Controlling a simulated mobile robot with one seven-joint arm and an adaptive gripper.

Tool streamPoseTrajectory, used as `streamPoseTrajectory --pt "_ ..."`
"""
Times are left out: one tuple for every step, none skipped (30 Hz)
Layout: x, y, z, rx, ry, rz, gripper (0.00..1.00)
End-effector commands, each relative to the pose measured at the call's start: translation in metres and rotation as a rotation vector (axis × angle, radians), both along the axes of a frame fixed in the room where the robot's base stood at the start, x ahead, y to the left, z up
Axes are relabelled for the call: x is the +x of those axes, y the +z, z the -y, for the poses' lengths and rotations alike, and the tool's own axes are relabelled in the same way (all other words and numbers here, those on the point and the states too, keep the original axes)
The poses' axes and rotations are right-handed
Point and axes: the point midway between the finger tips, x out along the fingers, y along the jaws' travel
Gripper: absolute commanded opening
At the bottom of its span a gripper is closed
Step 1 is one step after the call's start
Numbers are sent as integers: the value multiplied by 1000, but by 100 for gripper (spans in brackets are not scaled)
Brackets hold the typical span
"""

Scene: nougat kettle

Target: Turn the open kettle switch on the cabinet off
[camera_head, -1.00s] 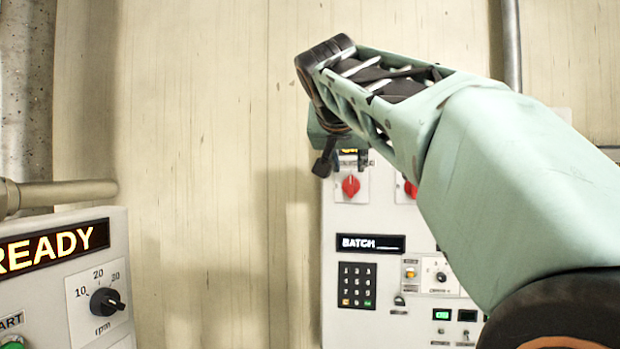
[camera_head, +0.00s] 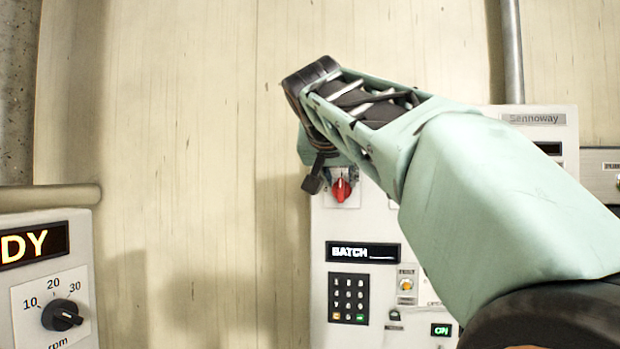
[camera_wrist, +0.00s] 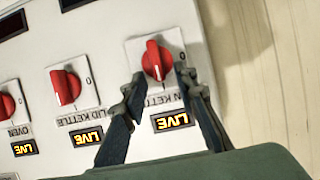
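The open kettle switch is a red rotary knob (camera_wrist: 157,60) on a white plate. Its label is upside down in the wrist view and partly covered by a finger; "KETTLE" is readable. A lit yellow LIVE display (camera_wrist: 173,121) sits beside it. My gripper (camera_wrist: 160,72) is open, its two dark fingertips one on each side of the knob with small gaps visible; contact cannot be told. In the head view my gripper (camera_head: 340,175) is at the red knob (camera_head: 341,189), at the upper left of the white cabinet (camera_head: 325,225).
Two more red knobs, the lid kettle one (camera_wrist: 66,88) and the oven one (camera_wrist: 6,106), sit alongside with LIVE displays. Below are a BATCH display (camera_head: 362,252) and keypad (camera_head: 348,297). Another panel with an rpm dial (camera_head: 62,315) stands left. Bare wall lies between.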

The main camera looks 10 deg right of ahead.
Motion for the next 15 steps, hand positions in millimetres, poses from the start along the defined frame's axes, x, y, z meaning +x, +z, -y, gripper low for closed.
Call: streamPoseTrajectory --pt "0 0 0 0 0 0 22" --pt "0 0 0 0 0 0 19" --pt "0 0 0 0 0 0 15" --pt "0 0 0 0 0 0 11" --pt "0 0 0 0 0 0 8" --pt "0 0 0 0 0 0 4" --pt "0 0 0 0 0 0 0" --pt "0 0 0 0 0 0 0" --pt "0 0 0 0 0 0 0" --pt "0 0 0 0 0 0 0" --pt "0 0 0 0 0 0 0" --pt "0 0 0 0 0 0 0" --pt "0 0 0 -1 0 0 0" --pt "0 0 0 -2 0 -1 0" --pt "0 0 0 -4 0 -1 0"
